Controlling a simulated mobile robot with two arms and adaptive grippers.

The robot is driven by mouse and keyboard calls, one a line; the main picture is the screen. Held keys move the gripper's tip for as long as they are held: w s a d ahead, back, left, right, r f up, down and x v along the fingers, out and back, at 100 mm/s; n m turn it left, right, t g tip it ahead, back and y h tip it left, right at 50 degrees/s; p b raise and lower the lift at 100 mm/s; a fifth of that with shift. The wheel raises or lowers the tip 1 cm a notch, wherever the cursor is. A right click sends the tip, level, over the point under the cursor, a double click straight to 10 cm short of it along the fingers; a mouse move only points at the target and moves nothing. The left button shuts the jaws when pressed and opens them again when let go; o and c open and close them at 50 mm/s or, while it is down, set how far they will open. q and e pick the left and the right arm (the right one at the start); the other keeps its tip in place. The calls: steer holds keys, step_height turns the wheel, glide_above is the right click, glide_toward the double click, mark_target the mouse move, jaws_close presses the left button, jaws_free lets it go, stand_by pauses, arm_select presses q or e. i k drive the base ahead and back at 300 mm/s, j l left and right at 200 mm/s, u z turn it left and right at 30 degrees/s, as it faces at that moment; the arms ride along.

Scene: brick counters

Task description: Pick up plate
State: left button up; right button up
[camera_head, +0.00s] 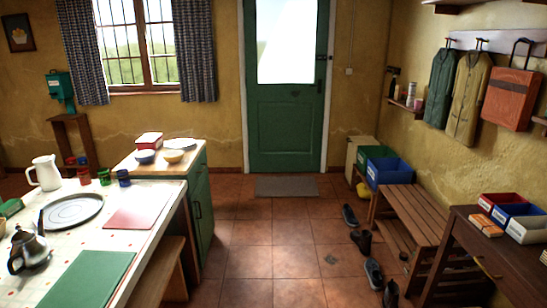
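A round grey plate or tray (72,209) lies flat on the white patterned table (120,239) at the left. A pale, flat plate-like dish (179,144) lies at the back of the wooden-topped green cabinet (200,188). I cannot tell which of the two is the task's plate. Neither of my grippers is in view.
A white pitcher (47,173), a metal teapot (28,249), a pink board (139,208) and a green board (83,279) share the table. Tiled floor (268,246) is clear in the middle. Shoes (374,273) lie beside the bench (416,214) at right.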

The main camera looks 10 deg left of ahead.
mark_target(183, 142)
steer(key=i+u, duration=0.35)
steer(key=i, duration=0.2)
steer(key=i+l+u, duration=0.2)
steer(key=i+u, duration=0.15)
steer(key=i, duration=0.2)
steer(key=i+l+u, duration=0.35)
steer(key=i, duration=0.2)
steer(key=i+l+u, duration=0.35)
steer(key=i+l, duration=0.05)
steer(key=i, duration=0.1)
